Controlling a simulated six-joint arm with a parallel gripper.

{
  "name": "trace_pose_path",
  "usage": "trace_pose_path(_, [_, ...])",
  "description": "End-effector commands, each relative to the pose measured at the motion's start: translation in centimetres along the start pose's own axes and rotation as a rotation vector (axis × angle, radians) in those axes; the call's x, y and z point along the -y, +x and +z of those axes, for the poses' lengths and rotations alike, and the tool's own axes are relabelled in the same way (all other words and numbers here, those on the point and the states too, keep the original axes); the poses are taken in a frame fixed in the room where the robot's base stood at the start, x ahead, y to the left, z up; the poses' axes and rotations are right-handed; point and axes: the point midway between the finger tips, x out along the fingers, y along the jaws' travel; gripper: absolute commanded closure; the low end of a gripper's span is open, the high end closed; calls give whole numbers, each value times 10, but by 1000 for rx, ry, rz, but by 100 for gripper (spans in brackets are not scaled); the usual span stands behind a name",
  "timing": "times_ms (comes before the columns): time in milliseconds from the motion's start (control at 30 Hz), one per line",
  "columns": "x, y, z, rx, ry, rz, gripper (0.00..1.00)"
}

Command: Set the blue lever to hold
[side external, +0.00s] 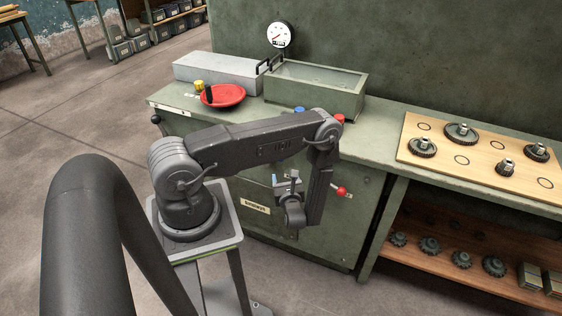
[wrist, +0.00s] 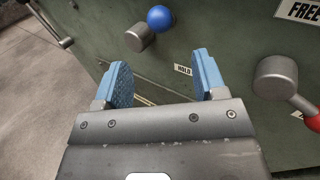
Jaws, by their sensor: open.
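The blue lever shows in the wrist view as a blue ball knob (wrist: 160,18) close to a grey round hub (wrist: 140,38) on the green cabinet front. The knob sits up and right of the hub. A small HOLD label (wrist: 183,69) is below and right of the knob, seen between my fingers. My gripper (wrist: 163,76) is open and empty, its blue-padded fingers apart, short of the knob. In the side view my gripper (side external: 289,184) hangs in front of the cabinet; I cannot make out the blue lever there.
A second lever with a grey hub (wrist: 275,76) and red knob (wrist: 312,121) is at right, below a FREE label (wrist: 300,10). The bench top holds a red dish (side external: 222,96), a green box (side external: 315,88), a gauge (side external: 279,36) and a gear board (side external: 480,160).

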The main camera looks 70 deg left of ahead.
Motion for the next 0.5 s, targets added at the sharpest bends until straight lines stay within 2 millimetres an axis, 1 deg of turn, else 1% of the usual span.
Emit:
trace_pose_path(33, [-2, 12, 0, 2, -2, 7, 35])
trace_pose_path(200, [-2, 48, 1, 2, -3, 7, 35])
trace_pose_path(400, [-1, 79, 0, 0, -1, 4, 35])
trace_pose_path(500, [0, 88, 0, 1, -1, 2, 35])
